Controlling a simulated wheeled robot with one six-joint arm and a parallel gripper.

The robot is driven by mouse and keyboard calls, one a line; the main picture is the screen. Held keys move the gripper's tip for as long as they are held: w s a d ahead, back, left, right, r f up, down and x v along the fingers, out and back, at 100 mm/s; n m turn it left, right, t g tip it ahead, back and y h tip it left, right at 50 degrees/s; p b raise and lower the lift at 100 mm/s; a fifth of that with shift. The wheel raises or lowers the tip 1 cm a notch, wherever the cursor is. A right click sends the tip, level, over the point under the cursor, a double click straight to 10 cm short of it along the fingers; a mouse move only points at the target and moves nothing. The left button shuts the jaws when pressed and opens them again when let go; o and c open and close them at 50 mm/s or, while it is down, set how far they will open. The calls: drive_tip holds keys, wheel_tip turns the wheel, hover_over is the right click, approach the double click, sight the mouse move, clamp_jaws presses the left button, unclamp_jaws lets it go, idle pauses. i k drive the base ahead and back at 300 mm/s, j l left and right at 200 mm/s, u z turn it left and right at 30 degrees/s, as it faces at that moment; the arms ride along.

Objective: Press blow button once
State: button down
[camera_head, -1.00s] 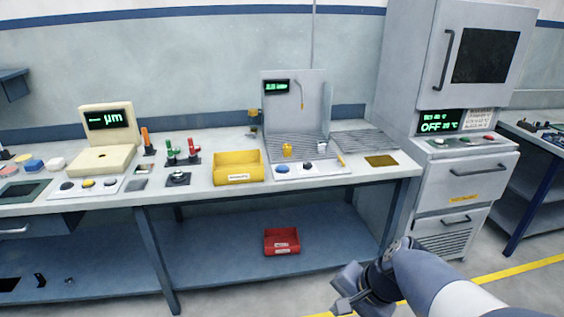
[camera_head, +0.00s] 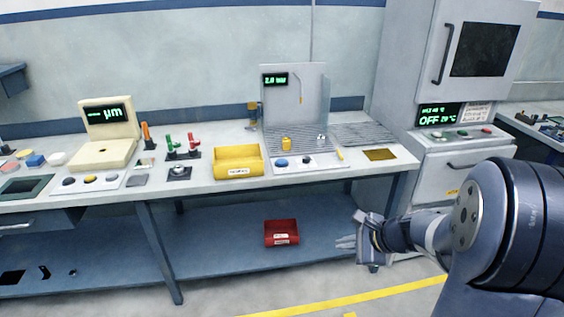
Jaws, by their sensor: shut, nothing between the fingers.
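The blow station (camera_head: 320,95) stands on the bench with a grey back panel, a small green-lit display (camera_head: 275,79) reading about 2.0 bar, and a thin nozzle. On its white front strip sit a blue button (camera_head: 281,163) and a dark button (camera_head: 306,161); I cannot read which is the blow button. My gripper (camera_head: 342,242) is shut and empty. It is in front of the bench, below the bench top, to the right of and lower than these buttons, and touches nothing.
A yellow bin (camera_head: 238,171) stands left of the station, and a yellow cup-like part (camera_head: 286,143) sits on its grate. A red bin (camera_head: 281,240) rests on the lower shelf. The oven cabinet (camera_head: 455,160) stands at the right. The bench front edge lies between my gripper and the buttons.

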sight(280, 162)
drive_tip(key=i+j+z, duration=0.15)
drive_tip(key=i+j, duration=0.15)
drive_tip(key=i+j+z, duration=0.1)
drive_tip(key=i+j, duration=0.15)
drive_tip(key=i+j+z, duration=0.15)
drive_tip(key=i+j, duration=0.15)
drive_tip(key=i+j+z, duration=0.1)
drive_tip(key=i+j, duration=0.15)
drive_tip(key=j, duration=0.2)
drive_tip(key=i+j+z, duration=0.15)
drive_tip(key=j, duration=0.2)
drive_tip(key=i+j+z, duration=0.1)
drive_tip(key=i+j, duration=0.15)
drive_tip(key=j, duration=0.15)
drive_tip(key=i+j+z, duration=0.15)
drive_tip(key=j, duration=0.3)
drive_tip(key=i, duration=0.05)
